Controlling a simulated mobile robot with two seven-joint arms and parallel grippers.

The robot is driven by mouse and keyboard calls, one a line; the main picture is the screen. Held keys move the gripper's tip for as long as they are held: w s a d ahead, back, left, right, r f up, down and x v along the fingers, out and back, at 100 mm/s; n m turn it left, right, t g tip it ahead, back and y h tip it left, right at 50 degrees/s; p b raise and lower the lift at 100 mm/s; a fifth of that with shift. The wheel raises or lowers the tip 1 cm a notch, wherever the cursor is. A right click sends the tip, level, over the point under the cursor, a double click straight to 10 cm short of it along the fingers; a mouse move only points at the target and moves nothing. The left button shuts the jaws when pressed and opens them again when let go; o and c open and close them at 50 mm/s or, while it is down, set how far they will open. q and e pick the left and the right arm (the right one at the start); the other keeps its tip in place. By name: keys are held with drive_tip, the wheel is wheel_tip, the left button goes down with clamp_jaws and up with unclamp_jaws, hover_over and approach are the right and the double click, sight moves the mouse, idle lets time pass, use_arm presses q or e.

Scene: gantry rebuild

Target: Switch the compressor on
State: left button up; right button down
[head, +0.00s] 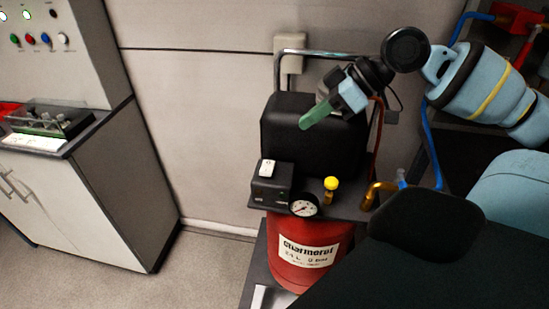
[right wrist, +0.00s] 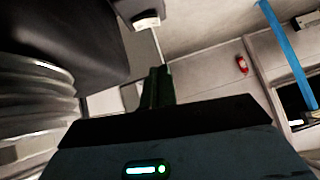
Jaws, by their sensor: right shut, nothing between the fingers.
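The compressor has a red tank (head: 300,258) with a white label and a black motor housing (head: 290,125) on top. In the head view, a small black switch box (head: 272,186) sits at its front left, with a white switch (head: 268,168) on top. I cannot tell the switch's position. My right gripper (head: 306,124) is shut and empty, its green fingers pointing down-left in front of or over the housing, up and right of the switch and apart from it. The shut fingers also show in the right wrist view (right wrist: 157,88). My left gripper is out of view.
A round gauge (head: 304,205) and a yellow knob (head: 331,184) stand right of the switch box. A metal handle (head: 315,54) rises behind the housing, near a wall box (head: 290,44). A grey cabinet (head: 85,195) stands left; open floor lies between.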

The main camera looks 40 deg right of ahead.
drive_tip(key=b, duration=0.3)
hover_over(261, 170)
drive_tip(key=s+d, duration=0.2)
drive_tip(key=d, duration=0.1)
drive_tip(key=f, duration=0.7)
drive_tip(key=shift+w+a+f, duration=0.15)
drive_tip(key=shift+a+f, duration=0.05)
drive_tip(key=shift+f, duration=0.1)
drive_tip(key=shift+a+f, duration=0.15)
drive_tip(key=shift+f, duration=1.6)
